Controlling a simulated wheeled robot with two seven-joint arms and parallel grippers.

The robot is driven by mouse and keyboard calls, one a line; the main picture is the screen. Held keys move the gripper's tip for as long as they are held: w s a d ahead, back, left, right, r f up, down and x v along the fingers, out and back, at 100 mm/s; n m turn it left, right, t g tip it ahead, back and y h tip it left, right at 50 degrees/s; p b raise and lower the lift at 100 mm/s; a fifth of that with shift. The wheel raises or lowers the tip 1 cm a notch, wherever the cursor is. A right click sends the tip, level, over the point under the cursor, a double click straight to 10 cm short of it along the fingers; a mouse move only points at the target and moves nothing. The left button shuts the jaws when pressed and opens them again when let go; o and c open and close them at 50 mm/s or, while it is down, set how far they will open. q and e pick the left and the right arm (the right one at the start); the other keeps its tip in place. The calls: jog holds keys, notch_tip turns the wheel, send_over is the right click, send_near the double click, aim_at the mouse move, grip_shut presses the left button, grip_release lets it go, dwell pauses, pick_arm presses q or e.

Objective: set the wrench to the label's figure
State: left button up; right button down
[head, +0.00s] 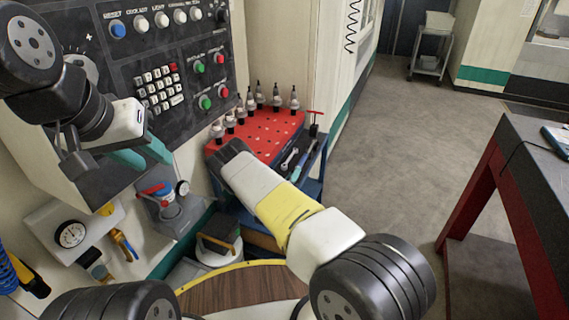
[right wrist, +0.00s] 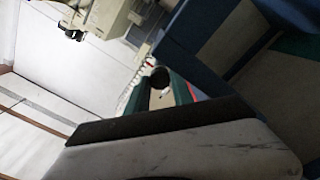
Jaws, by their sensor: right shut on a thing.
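My right gripper (right wrist: 157,96) shows its teal fingers in the right wrist view, shut on a dark, round-ended thing (right wrist: 158,78). Too little of it shows to tell whether it is the wrench. My left gripper (head: 144,154) is open and empty in front of the control panel. I cannot make out a label with a figure.
A red tool rack (head: 262,133) with several upright holders stands by the machine. A gauge (head: 70,234) and a red-handled valve fitting (head: 163,200) are at the left. A dark-topped table (head: 530,165) stands at the right. The floor between is clear.

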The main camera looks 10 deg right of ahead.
jog(key=c, duration=1.1)
grip_release()
